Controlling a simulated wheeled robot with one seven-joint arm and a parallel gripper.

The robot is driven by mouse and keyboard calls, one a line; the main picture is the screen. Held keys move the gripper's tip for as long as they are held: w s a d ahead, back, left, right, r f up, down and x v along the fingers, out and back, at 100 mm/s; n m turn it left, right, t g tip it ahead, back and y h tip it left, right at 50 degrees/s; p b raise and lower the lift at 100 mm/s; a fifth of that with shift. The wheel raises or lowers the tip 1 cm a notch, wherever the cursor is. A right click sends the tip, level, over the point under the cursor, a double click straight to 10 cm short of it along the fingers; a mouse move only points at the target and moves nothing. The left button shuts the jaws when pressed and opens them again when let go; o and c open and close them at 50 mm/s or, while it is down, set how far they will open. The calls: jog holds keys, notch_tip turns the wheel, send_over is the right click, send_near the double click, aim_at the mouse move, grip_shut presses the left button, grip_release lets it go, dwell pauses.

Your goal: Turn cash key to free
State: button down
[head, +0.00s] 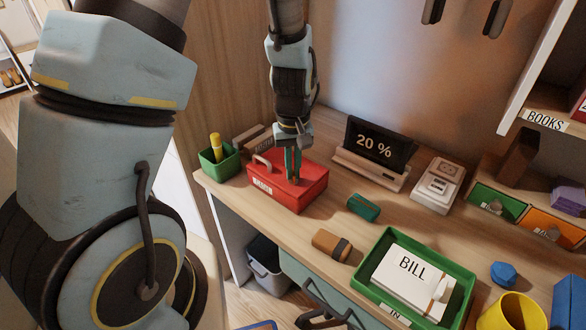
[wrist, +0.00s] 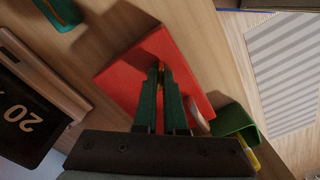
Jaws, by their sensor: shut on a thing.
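The red cash box (head: 312,188) stands on the wooden desk, with a pale handle (head: 263,160) at its left and a white label on its front. My gripper (head: 293,177) points down onto the top of the box. In the wrist view, the green fingers of my gripper (wrist: 160,78) are shut over the red lid (wrist: 122,82). A small orange-brown piece, which looks like the cash key (wrist: 161,66), shows between the fingertips. The fingers hide most of it, so I cannot tell which way it is turned.
A green pen cup (head: 219,164) stands left of the box. A 20 % display (head: 375,145) and a white device (head: 438,185) stand at the right. A green roll (head: 363,207), a brown roll (head: 331,245) and a green tray (head: 374,291) with a BILL stack lie in front.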

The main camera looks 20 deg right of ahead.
jog(key=m, duration=0.5)
jog(key=shift+m, duration=2.6)
jog(key=c, duration=1)
grip_release()
notch_tip(320, 180, up, 11)
jog(key=shift+f, duration=0.1)
